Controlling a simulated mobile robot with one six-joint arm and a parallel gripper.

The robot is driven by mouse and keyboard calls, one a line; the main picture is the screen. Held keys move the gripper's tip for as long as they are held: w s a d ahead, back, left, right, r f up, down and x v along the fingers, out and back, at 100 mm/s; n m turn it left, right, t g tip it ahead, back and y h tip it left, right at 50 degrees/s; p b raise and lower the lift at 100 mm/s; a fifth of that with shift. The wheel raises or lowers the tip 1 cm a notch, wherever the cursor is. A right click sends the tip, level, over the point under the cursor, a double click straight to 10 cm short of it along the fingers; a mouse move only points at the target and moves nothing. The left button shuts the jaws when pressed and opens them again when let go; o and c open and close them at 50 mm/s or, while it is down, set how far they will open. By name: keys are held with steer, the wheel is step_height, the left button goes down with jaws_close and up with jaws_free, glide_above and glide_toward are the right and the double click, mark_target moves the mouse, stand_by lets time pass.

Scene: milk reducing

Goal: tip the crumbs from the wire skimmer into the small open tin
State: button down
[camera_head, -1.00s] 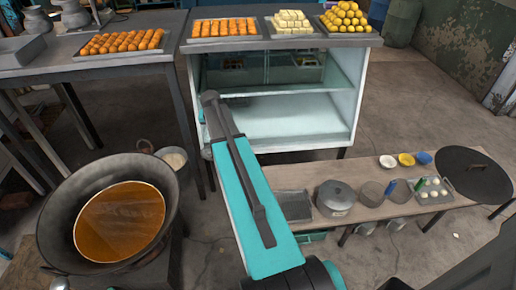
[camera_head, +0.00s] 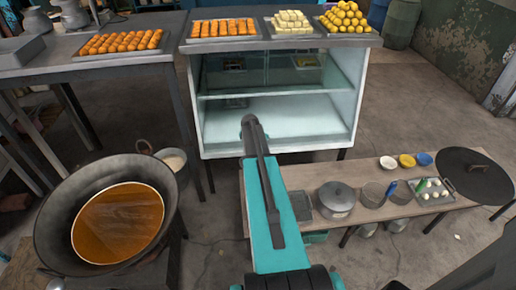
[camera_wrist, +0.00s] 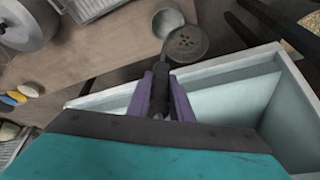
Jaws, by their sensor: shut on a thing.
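In the wrist view my gripper (camera_wrist: 160,92) has its purple fingers shut on the dark handle of the wire skimmer. The skimmer's round dark head (camera_wrist: 186,43) points away from the fingers and shows several small spots; I cannot tell crumbs from holes. The small open tin (camera_wrist: 166,17) is a grey round can on the brown bench, just beyond the head. The head overlaps the tin's near edge in this view; their height difference is unclear. In the head view my arm hides the gripper, and I cannot make out the skimmer or tin.
A glass-fronted cabinet (camera_head: 345,105) with trays of sweets on top stands beyond my arm; its white edges lie close below my gripper in the wrist view. A wok (camera_head: 60,215) of orange liquid stands left.

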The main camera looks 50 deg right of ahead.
steer(key=shift+f, duration=0.2)
steer(key=shift+f+b, duration=0.8)
steer(key=shift+f, duration=1.45)
steer(key=shift+s+f, duration=0.15)
steer(key=shift+s, duration=0.05)
steer(key=s+d+f+m+t+y+b, duration=0.3)
steer(key=s+f+t+b, duration=0.8)
steer(key=b, duration=2)
steer(key=s+d+t+y, duration=0.1)
steer(key=d+t, duration=0.1)
steer(key=shift+d, duration=0.4)
steer(key=shift+s+f+b, duration=0.1)
steer(key=shift+b, duration=0.3)
stand_by(0.4)
